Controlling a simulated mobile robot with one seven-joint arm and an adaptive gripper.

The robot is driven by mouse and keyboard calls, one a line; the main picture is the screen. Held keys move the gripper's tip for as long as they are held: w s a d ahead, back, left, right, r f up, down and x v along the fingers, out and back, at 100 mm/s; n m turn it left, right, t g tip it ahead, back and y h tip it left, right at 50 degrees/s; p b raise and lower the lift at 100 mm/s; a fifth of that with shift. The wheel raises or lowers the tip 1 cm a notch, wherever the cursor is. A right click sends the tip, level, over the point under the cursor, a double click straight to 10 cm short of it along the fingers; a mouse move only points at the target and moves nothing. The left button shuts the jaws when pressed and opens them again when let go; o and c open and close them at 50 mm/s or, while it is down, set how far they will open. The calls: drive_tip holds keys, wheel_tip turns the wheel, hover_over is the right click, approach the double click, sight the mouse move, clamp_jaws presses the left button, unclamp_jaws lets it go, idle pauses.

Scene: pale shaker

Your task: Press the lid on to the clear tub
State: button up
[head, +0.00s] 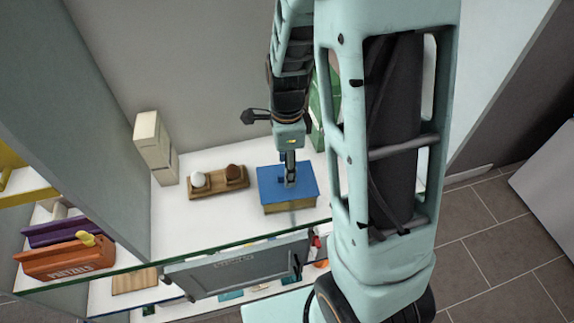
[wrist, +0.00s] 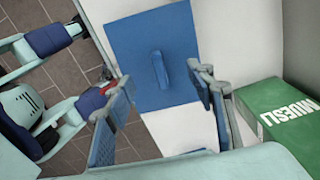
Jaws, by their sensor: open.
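A blue square lid (head: 275,175) with a raised bar handle lies on top of a tub (head: 290,208) on the white shelf. The tub's visible side looks yellowish-brown. I cannot tell whether the lid is fully seated. My gripper (head: 290,181) is over the lid, pointing down at its handle, which it partly hides. In the wrist view, the lid (wrist: 140,40) and its handle (wrist: 161,70) show beyond the two spread fingers of my gripper (wrist: 160,84). The fingers are open with nothing between them. The tub is hidden under the lid there.
A wooden tray (head: 207,194) with a white and a brown round-topped item stands left of the tub. Pale boxes (head: 150,145) stand farther left. A green muesli box (wrist: 280,115) is close to the right finger. A grey panel (head: 235,265) hangs below the shelf's glass-like front edge.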

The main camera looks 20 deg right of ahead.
drive_tip(key=shift+r+p, duration=1.75)
drive_tip(key=shift+r, duration=0.45)
drive_tip(key=shift+s, duration=0.1)
